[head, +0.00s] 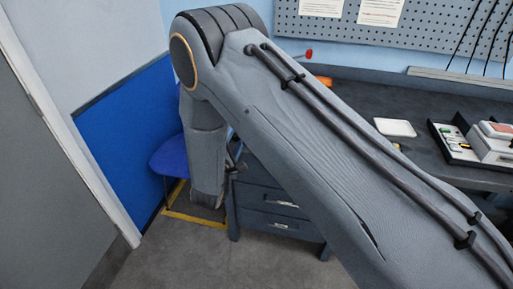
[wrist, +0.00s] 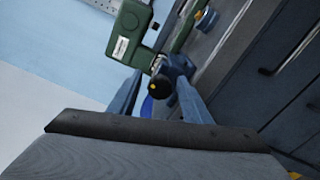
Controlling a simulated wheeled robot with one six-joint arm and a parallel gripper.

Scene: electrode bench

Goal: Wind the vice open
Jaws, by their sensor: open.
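The green vice (wrist: 128,28) shows in the upper part of the wrist view, with another green part to its right at the bench edge. A dark round knob with a yellow centre (wrist: 159,87), joined to a dark blue part, faces the wrist camera below the vice. My gripper (wrist: 160,82) is open. Its two blue fingers point at the vice, one on each side of the knob in the picture. I cannot tell whether either finger touches it. In the head view my arm hides the vice, and the gripper's fingers cannot be made out.
The dark bench (head: 365,105) runs along the back wall, with a drawer unit (head: 280,205) below. A white tray (head: 394,127) and a box of small parts (head: 455,145) lie on it at right. A blue chair (head: 168,157) stands behind my arm. Open floor lies in front.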

